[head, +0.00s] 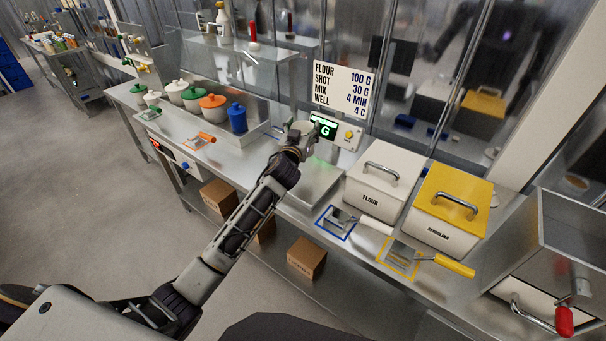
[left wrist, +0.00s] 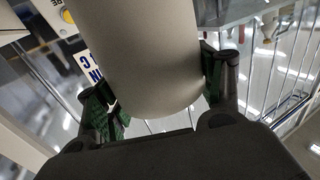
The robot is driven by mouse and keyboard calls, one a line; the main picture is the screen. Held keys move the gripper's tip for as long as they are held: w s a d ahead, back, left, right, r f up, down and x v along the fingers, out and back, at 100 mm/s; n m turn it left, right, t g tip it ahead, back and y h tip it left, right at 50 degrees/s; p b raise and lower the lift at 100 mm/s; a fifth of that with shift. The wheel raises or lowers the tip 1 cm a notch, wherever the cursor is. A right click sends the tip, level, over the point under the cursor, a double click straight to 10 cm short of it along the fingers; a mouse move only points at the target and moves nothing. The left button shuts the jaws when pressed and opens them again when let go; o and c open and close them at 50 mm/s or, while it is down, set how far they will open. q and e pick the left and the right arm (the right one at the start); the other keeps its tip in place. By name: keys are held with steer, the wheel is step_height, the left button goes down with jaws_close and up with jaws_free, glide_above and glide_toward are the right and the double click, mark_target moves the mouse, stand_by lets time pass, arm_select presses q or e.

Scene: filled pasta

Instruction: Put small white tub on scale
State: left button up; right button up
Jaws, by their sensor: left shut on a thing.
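The small white tub (left wrist: 150,60) fills the middle of the left wrist view, a pale smooth cylinder between the two fingers. My left gripper (left wrist: 158,85) is shut on it, one finger on each side. In the head view, my left gripper (head: 298,136) is beside the scale's green display, and the tub is mostly hidden there. The scale has a display box (head: 338,131) with a lit "G" and a yellow button. Its flat metal plate (head: 318,178) lies in front, below and right of the gripper. I cannot tell the gap between tub and plate. My right gripper is not in view.
A white flour bin (head: 384,180) and a yellow-lidded semolina bin (head: 450,210) stand right of the scale. Scoops lie in front on blue (head: 336,222) and yellow (head: 398,258) outlines. A blue canister (head: 237,118) and other lidded pots stand left. A sign (head: 342,88) is behind.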

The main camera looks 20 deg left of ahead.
arm_select(q)
step_height(320, 180, down, 5)
steer(key=shift+f, duration=0.65)
steer(key=shift+f, duration=1.9)
steer(key=shift+f+b, duration=0.1)
steer(key=shift+b, duration=0.3)
steer(key=o, duration=0.9)
